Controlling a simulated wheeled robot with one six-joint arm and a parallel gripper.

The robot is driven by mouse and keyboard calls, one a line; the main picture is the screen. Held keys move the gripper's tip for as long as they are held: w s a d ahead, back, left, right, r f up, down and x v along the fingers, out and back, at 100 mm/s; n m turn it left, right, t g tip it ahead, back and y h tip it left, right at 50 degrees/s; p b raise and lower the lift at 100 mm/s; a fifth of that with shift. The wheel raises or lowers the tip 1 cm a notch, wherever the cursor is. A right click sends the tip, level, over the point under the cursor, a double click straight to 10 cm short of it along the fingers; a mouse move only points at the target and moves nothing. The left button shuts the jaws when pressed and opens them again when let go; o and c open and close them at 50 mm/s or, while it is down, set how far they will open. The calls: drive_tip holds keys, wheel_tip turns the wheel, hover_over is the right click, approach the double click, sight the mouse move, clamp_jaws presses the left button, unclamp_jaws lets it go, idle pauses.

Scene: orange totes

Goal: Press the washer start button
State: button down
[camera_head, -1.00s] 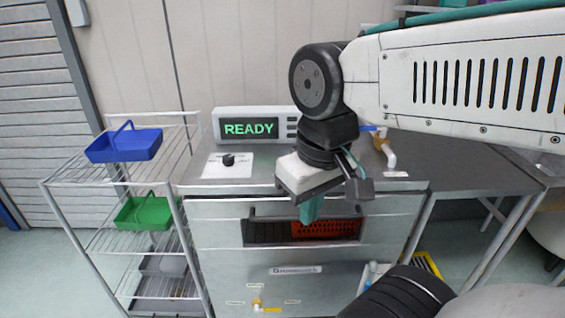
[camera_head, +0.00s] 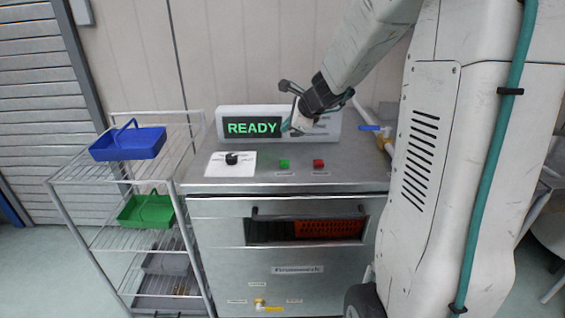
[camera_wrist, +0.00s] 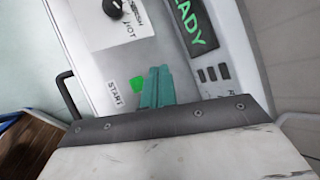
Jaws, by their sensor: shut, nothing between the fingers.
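The washer (camera_head: 225,215) is a steel cabinet with a lit display (camera_head: 253,127) reading READY at the back of its top. The green start button (camera_head: 284,163) sits on the flat top in front of the display. In the wrist view the green button (camera_wrist: 137,84) lies by a START label, just left of my teal fingertips and apparently partly hidden by them. My gripper (camera_head: 287,126) is above the panel, overlapping the display's right side in the head view. The gripper's fingers (camera_wrist: 157,86) are together and empty. I cannot tell whether they touch the button.
A red button (camera_head: 318,163) is right of the green one. A black knob (camera_head: 232,158) on a white plate is to the left. A pipe with a blue-handled valve (camera_head: 370,127) stands at the right. A wire rack (camera_head: 75,172) holds a blue basket (camera_head: 128,144) and a green basket (camera_head: 146,212).

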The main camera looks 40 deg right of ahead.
sight(287, 163)
idle(0.3)
drive_tip(key=shift+f, duration=4.45)
drive_tip(key=shift+f, duration=0.1)
drive_tip(key=shift+f, duration=0.3)
drive_tip(key=shift+f, duration=0.45)
drive_tip(key=shift+r, duration=0.9)
drive_tip(key=shift+r, duration=2.5)
